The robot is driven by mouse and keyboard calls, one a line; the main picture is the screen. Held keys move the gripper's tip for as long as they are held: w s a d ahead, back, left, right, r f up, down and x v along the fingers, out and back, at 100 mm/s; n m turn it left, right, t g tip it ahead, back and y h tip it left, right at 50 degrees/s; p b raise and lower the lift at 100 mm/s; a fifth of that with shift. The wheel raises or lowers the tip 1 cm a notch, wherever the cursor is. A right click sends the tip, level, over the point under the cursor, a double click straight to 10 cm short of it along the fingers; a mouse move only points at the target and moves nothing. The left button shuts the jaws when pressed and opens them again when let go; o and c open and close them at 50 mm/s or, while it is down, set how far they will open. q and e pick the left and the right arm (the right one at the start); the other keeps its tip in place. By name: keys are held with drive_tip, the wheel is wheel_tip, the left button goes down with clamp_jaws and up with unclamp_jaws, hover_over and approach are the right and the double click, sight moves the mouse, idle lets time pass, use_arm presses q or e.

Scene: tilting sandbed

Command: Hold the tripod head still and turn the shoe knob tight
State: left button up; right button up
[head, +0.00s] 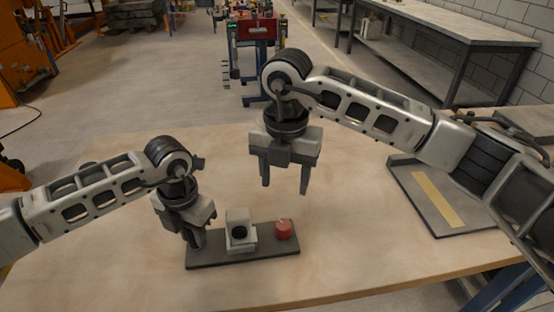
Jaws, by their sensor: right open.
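The tripod head is a pale block (238,217) with a dark round part on its front, standing on a dark base plate (270,252) on the table. The shoe knob is a red round piece (283,229) at the right of the plate, a small gap from the block. My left gripper (195,241) points down at the plate's left end, left of the block. Its fingers are close together and partly hidden, and I cannot tell if they touch anything. My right gripper (285,186) is open and empty, pointing down above the plate, over the block and the knob.
A grey tray (411,201) with a yellow strip lies on the table at the right, below my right forearm. The wooden table top (110,270) is clear in front and to the left of the plate. A workbench and a blue-framed stand are on the floor beyond.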

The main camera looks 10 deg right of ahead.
use_arm(q)
drive_tip(key=o, duration=0.4)
drive_tip(key=shift+o, duration=0.2)
